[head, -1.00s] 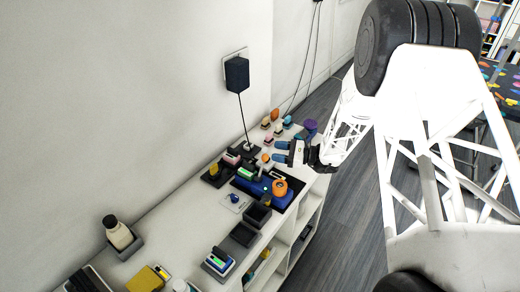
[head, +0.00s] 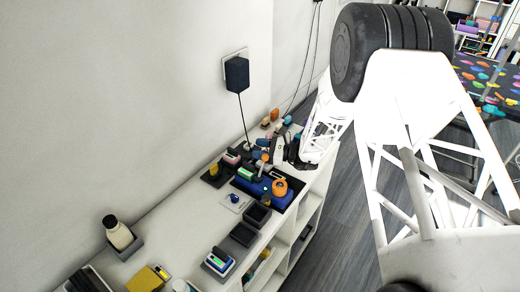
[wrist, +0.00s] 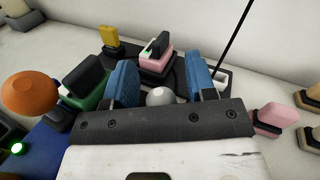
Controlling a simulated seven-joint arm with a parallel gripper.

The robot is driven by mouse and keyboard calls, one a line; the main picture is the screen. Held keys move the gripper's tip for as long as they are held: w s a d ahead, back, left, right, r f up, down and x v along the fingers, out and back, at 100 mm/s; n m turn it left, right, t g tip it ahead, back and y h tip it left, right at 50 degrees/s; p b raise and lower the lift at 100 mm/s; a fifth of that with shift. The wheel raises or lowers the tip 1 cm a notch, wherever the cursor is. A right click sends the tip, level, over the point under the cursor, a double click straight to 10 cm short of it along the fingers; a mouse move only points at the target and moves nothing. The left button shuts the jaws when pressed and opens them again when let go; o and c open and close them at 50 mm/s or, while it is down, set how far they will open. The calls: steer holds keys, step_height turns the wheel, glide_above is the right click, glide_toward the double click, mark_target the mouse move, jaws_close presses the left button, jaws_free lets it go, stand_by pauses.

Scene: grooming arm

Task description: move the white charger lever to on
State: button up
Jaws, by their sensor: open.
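In the wrist view a round white knob (wrist: 160,96) shows between the two blue fingers of my gripper (wrist: 160,85), low near the palm. It is probably the lever's knob; its stem and base are hidden by my gripper. My gripper is open, with a finger on each side of the knob and no clear contact seen. Behind the right finger is a dark and white charger base (wrist: 222,78) with a black cable rising from it. In the head view my gripper (head: 263,147) is over the far part of the white bench, and the white knob cannot be made out.
A pink-and-black clipper (wrist: 154,62) stands just beyond my fingers, with a yellow piece (wrist: 110,38) behind. A green clipper (wrist: 86,88) and a large orange knob (wrist: 30,93) are at left. A pink block (wrist: 274,119) is at right. The wall is close behind.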

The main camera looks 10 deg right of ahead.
steer(key=c, duration=0.9)
steer(key=shift+s+a+f+n+h, duration=0.25)
steer(key=shift+s+a+n+h, duration=0.2)
steer(key=shift+n, duration=0.55)
steer(key=shift+s+a+f+n+h, duration=0.35)
steer(key=shift+s+f+n+h, duration=0.1)
steer(key=shift+n, duration=0.55)
steer(key=o, duration=0.9)
steer(key=shift+w, duration=0.1)
steer(key=shift+d, duration=0.1)
steer(key=shift+v, duration=3.85)
